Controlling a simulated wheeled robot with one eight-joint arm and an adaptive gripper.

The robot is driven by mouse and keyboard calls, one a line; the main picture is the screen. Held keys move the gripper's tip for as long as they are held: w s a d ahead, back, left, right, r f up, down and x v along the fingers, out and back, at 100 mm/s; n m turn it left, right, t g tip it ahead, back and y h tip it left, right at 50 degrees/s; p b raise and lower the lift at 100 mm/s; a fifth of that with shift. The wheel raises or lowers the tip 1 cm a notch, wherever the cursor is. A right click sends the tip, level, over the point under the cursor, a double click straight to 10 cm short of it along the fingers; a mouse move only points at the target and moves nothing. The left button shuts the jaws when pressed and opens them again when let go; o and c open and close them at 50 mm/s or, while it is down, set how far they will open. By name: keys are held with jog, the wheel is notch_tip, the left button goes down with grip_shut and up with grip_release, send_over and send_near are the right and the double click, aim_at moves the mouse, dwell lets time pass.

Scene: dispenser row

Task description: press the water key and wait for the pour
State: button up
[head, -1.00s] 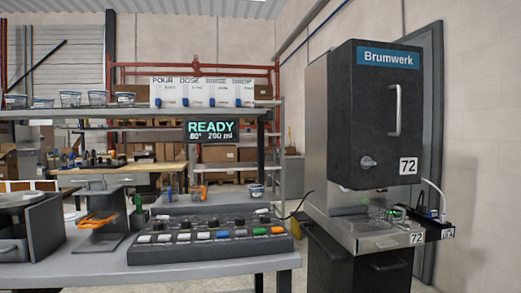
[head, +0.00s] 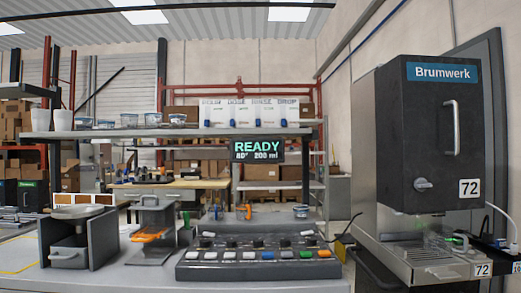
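A dark control panel (head: 258,271) lies on the grey bench at the lower middle, with a row of white, blue, green and orange keys along its front and several black knobs behind them. The blue key (head: 267,255) is near the middle of the row, with the green key (head: 305,254) and orange key (head: 323,253) at the right end. Key labels are too small to read, so I cannot tell which is the water key. A display (head: 257,150) above reads READY, about 80°, 200 ml. My gripper is not in view.
The dark Brumwerk machine (head: 428,140) stands right of the bench, with a glass in its bay. A orange-handled press-like device (head: 153,230) and a grey stand with a drawer (head: 70,255) are left of the panel.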

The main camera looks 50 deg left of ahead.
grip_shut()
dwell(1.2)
